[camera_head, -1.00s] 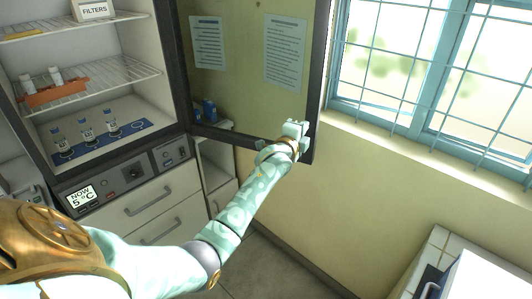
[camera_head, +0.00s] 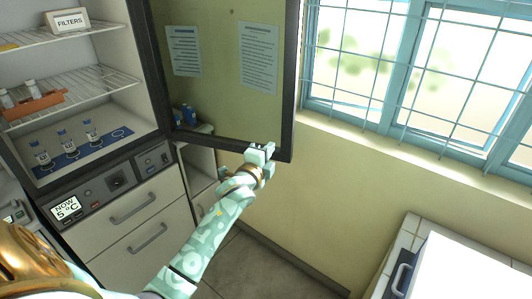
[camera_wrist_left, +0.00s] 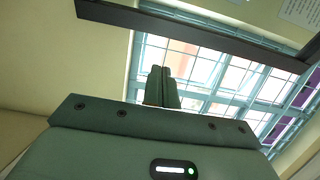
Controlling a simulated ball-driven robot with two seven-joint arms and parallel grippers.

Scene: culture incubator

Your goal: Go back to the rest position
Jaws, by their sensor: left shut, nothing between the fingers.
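My left gripper (camera_head: 262,152) is at the end of my outstretched pale green arm, near the lower right corner of the incubator's open glass door (camera_head: 222,75). Its fingers are shut and empty; they show side by side in the left wrist view (camera_wrist_left: 162,88), with the dark door frame (camera_wrist_left: 200,32) above them. In the head view the gripper overlaps the door's bottom edge; I cannot tell whether they touch. My right gripper is in neither view.
The open incubator holds several vials on a blue mat (camera_head: 122,133) and an orange rack (camera_head: 32,106) on a wire shelf. Drawers (camera_head: 130,205) are below. A barred window (camera_head: 420,70) is at the right, above a tiled counter (camera_head: 405,240). Floor shows between drawers and counter.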

